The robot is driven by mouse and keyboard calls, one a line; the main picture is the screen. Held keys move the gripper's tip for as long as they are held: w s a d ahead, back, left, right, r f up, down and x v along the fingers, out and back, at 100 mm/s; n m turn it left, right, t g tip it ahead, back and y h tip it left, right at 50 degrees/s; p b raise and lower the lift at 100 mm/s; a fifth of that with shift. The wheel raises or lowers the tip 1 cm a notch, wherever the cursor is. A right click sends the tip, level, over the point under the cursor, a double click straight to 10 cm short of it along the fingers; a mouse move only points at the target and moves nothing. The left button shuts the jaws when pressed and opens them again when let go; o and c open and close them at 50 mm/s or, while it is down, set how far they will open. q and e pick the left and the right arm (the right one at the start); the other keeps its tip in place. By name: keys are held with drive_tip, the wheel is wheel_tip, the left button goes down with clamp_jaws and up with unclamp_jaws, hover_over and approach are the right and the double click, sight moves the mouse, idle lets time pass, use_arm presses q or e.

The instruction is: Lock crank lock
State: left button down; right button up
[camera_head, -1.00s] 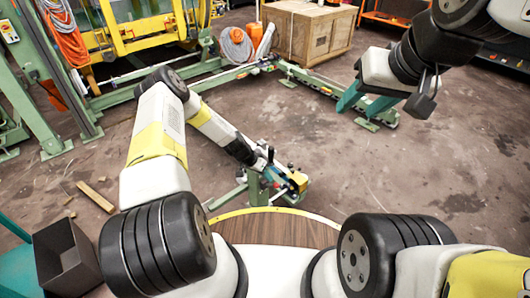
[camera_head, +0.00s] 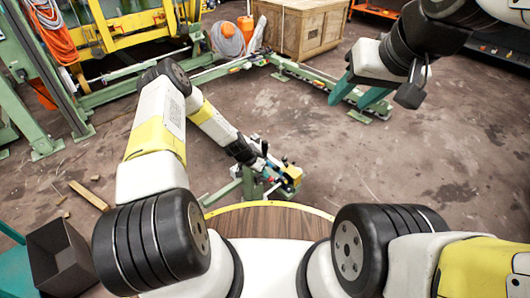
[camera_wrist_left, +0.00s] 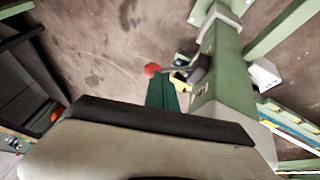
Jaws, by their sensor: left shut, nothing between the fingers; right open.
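The crank lock assembly stands low on green framework, with a yellow block (camera_head: 291,177) at its end in the head view. In the left wrist view a red ball knob (camera_wrist_left: 152,69) sits on a short dark lever (camera_wrist_left: 177,68) beside a green post (camera_wrist_left: 226,75). My left gripper (camera_head: 264,172) is shut and empty beside the assembly. Its green fingers (camera_wrist_left: 161,92) point at the red knob and overlap it closely in the picture; I cannot tell whether they touch. My right gripper (camera_head: 360,96) is open and empty, raised at the upper right over the floor.
Green rails (camera_head: 312,83) run along the floor at the back. A wooden crate (camera_head: 305,30), a hose reel (camera_head: 227,39) and a yellow frame (camera_head: 130,35) stand behind. Wood scraps (camera_head: 88,195) lie at left near a dark open box (camera_head: 60,258). The floor at right is clear.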

use_arm(q)
drive_tip(key=shift+s+d+f+t+y, duration=0.15)
drive_tip(key=shift+s+d+t+y, duration=0.1)
drive_tip(key=shift+t+y, duration=0.2)
drive_tip(key=shift+s+d+f, duration=0.45)
drive_tip(key=shift+d+f, duration=0.05)
wheel_tip(320, 180, down, 12)
drive_tip(key=s+d+m+t+y, duration=0.1)
drive_tip(key=s+d+t+y, duration=0.1)
drive_tip(key=t+y, duration=0.2)
drive_tip(key=shift+s+d+r+m, duration=0.15)
drive_tip(key=shift+s+d+m, duration=0.15)
drive_tip(key=shift+m, duration=0.1)
idle(0.5)
idle(0.3)
